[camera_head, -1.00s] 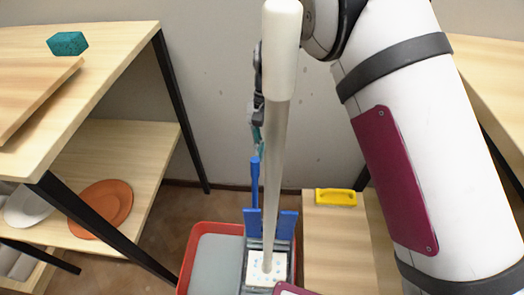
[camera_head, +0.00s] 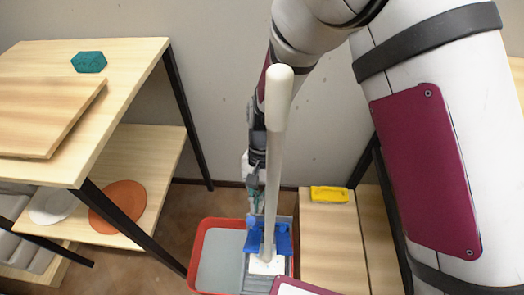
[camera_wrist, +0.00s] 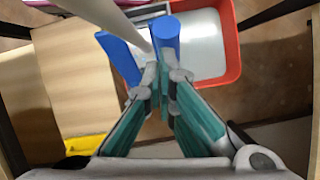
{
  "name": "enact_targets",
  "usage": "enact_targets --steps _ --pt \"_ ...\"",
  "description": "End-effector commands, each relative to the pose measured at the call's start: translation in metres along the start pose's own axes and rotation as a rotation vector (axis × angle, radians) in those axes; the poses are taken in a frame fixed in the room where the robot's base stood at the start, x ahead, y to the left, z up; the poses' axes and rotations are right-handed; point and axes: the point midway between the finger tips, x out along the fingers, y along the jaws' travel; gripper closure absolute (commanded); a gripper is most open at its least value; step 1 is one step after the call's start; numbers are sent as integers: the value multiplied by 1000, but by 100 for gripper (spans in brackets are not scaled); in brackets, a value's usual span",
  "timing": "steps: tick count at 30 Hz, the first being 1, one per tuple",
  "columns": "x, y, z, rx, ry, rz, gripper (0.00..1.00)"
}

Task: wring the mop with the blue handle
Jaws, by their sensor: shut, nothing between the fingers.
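The mop (camera_head: 273,180) has a pale pole with a white top grip; no blue shows on its pole. It stands nearly upright, its white head (camera_head: 262,268) in the wringer. The wringer (camera_head: 282,240) has blue parts and sits at the right of a red bucket (camera_head: 200,250). Its blue lever (camera_head: 252,222) is tilted down and seen nearly end-on; it also shows in the wrist view (camera_wrist: 165,38). My gripper (camera_head: 254,208) is shut and empty just behind the pole, at the lever. In the wrist view its fingertips (camera_wrist: 163,80) are close to the lever; contact is unclear.
A wooden shelf (camera_head: 130,55) at left holds a teal block (camera_head: 89,62), a board (camera_head: 50,115), and an orange plate (camera_head: 118,206) below. A low wooden bench (camera_head: 325,235) with a yellow object (camera_head: 329,194) stands right of the bucket. A wall closes the back.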

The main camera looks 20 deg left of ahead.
Motion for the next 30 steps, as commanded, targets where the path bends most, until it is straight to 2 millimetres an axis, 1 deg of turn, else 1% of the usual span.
enact_targets --steps 1,3,9,17,27,30 --pt "4 2 9 0 -4 2 100" --pt "10 4 16 0 -4 2 100" --pt "24 7 30 0 -4 2 100" --pt "30 8 35 0 -2 1 100" --pt "30 8 35 0 -2 1 100" --pt "27 8 35 0 -1 0 100"
